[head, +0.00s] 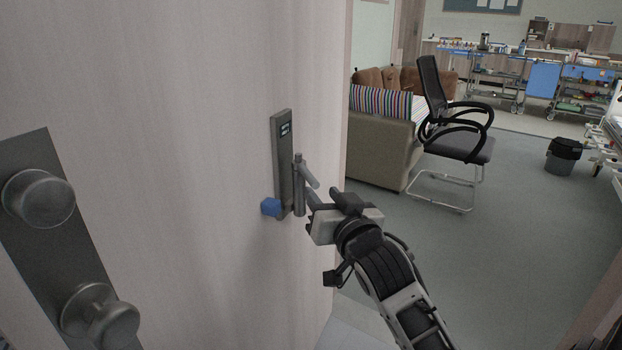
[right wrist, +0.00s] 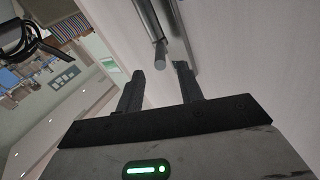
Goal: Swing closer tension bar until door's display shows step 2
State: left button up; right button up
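The closer (head: 283,180) is a narrow dark metal plate mounted upright on the pale door (head: 200,90). Its small display (head: 285,129) is lit near the top, but the text is too small to read. The tension bar (head: 309,172) sticks out at a slant from an upright metal cylinder (head: 299,198) on the plate. My right gripper (head: 310,208) is just below and right of the bar. In the right wrist view the right gripper (right wrist: 160,75) is open and empty, with a metal rod end (right wrist: 160,48) just beyond its fingertips. My left gripper is out of view.
A blue block (head: 270,207) sits at the plate's lower left. Two round knobs (head: 42,199) on a dark plate stick out from the door at left. Beyond the door's edge are open floor, an office chair (head: 455,130), a sofa (head: 385,145) and a bin (head: 563,156).

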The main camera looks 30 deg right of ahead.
aim_at(311, 176)
jog(key=x, duration=0.7)
grip_shut()
